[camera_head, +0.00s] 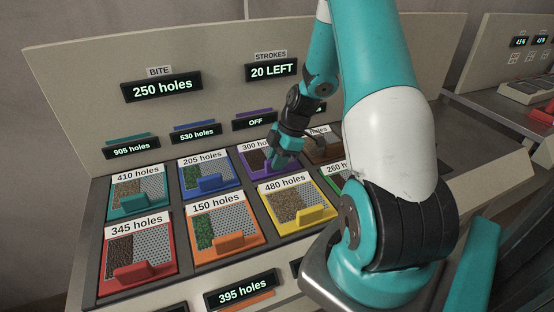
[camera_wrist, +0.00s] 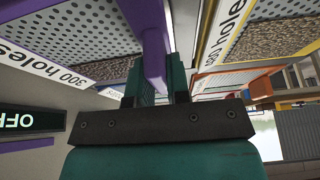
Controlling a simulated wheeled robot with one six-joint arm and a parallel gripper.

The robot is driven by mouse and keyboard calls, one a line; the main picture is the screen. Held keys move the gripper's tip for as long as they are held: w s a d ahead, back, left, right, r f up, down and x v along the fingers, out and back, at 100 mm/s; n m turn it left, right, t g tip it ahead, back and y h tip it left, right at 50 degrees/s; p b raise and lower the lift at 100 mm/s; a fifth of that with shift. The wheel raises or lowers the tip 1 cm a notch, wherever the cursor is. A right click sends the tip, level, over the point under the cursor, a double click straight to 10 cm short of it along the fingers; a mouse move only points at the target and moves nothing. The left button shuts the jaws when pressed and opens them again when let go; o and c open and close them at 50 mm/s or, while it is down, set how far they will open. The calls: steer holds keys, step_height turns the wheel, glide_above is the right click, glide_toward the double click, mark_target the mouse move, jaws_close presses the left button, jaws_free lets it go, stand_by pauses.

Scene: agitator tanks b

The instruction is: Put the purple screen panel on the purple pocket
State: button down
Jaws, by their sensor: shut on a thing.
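The purple screen panel (camera_head: 256,159), labelled 300 holes, is in the upper row of the sloped rack, between the blue and brown panels. I cannot tell whether it is lifted from its bed. My gripper (camera_head: 280,158) is shut on its purple handle. In the wrist view my gripper (camera_wrist: 156,82) has a finger on each side of the handle, and the purple screen panel (camera_wrist: 75,40) extends to the upper left. The purple strip of the purple pocket (camera_head: 254,113) shows above a display reading OFF, on the upright board behind the rack. The pocket's opening is not clear.
Teal (camera_head: 140,195), blue (camera_head: 210,175), red (camera_head: 138,250), orange (camera_head: 225,228) and yellow (camera_head: 298,207) panels with raised handles surround it. The teal strip (camera_head: 131,138) and blue strip (camera_head: 194,125) sit left of the purple one. My arm hides the rack's right side.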

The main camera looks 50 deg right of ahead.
steer(key=shift+f, duration=0.1)
steer(key=c, duration=1.1)
jaws_free()
steer(key=shift+r, duration=0.25)
steer(key=b+v, duration=0.1)
steer(key=v, duration=1.1)
steer(key=a+r+m+g, duration=0.1)
steer(key=a+r, duration=0.2)
steer(key=a, duration=0.8)
steer(key=a+r+m, duration=0.1)
steer(key=a+r, duration=0.2)
steer(key=a, duration=0.7)
steer(key=s+a+r+m+g, duration=0.1)
steer(key=s+a+r+m, duration=0.2)
steer(key=s+a, duration=1.1)
steer(key=shift+s+a+m, duration=0.4)
steer(key=shift+a, duration=0.25)
